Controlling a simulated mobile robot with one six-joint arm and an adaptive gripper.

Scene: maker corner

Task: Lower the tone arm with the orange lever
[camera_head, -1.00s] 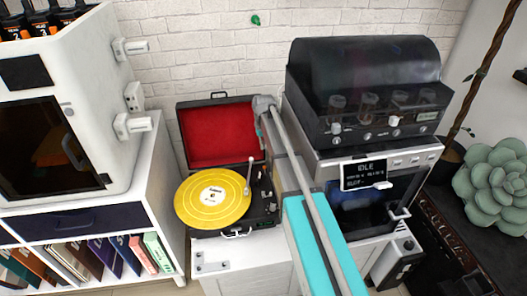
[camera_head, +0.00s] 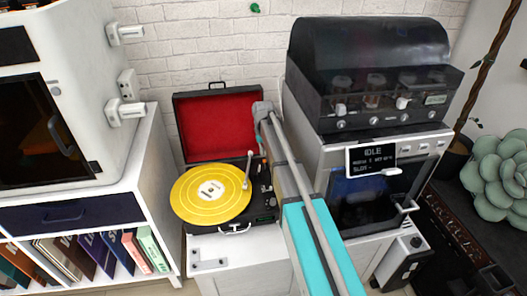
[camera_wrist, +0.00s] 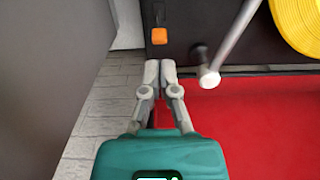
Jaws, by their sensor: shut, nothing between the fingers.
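The record player is an open black case with a red-lined lid (camera_head: 215,127) and a yellow record (camera_head: 190,197); the record also shows in the wrist view (camera_wrist: 302,22). The silver tone arm (camera_head: 248,170) stands at the record's right edge and also shows in the wrist view (camera_wrist: 232,42). An orange lever (camera_wrist: 159,36) sits on the black deck, left of the tone arm.
A black-topped machine with an oven-like front (camera_head: 370,195) and a display reading IDLE stands close right of the player. A white cabinet (camera_head: 60,110) on a record shelf stands left.

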